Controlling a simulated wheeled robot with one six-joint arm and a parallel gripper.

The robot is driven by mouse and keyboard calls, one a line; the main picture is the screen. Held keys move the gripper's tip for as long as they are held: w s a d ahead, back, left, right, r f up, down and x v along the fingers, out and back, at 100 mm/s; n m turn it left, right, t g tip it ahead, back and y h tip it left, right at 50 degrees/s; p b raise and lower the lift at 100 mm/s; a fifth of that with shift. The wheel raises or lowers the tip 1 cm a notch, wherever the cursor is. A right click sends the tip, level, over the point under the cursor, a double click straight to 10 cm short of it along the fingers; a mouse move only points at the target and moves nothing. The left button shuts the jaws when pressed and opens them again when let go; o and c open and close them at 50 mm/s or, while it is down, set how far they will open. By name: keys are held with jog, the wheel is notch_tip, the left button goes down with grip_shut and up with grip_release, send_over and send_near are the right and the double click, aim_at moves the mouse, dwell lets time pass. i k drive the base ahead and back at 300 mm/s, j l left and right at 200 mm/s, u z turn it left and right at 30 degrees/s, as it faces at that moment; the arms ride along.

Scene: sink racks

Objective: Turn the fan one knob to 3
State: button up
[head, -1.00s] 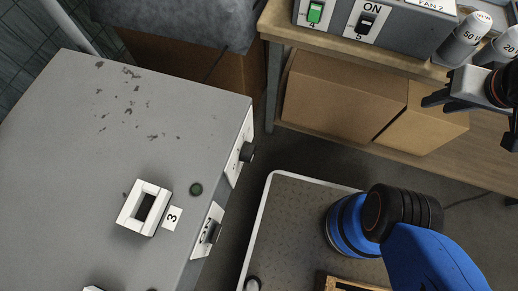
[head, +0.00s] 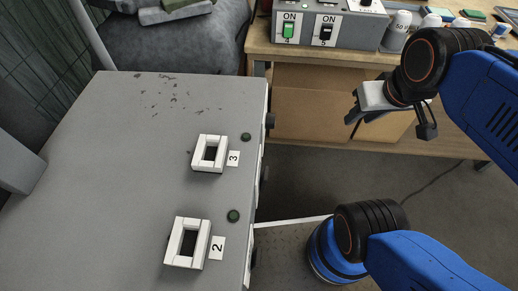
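No knob with a readable fan one label shows in the head view. A grey switch box (head: 345,30) on the bench at the top carries a green switch (head: 288,30) marked 4 and a black switch (head: 327,32) marked 5, both under ON labels. A small knob-like part (head: 366,3) on the box is cut off by the top edge. A dark knob (head: 270,120) sticks out from the right side of the grey cabinet, seen nearly edge-on. My gripper (head: 390,124) hangs right of the cabinet and in front of the bench, fingers apart and empty, touching no knob.
The grey cabinet top (head: 120,150) fills the left, with white frames marked 3 (head: 209,154) and 2 (head: 187,243) and green buttons. White bottles (head: 397,30) stand right of the switch box. Cardboard boxes (head: 310,115) sit below the bench (head: 300,57). Open floor lies between.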

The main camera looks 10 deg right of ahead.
aim_at(270, 121)
jog(key=k+j, duration=0.3)
jog(key=k+j+z, duration=0.2)
jog(key=j+z, duration=0.15)
jog(key=z, duration=0.15)
jog(key=k+j+z, duration=0.2)
jog(key=z, duration=0.25)
jog(key=k+j+z, duration=0.25)
jog(key=z, duration=0.25)
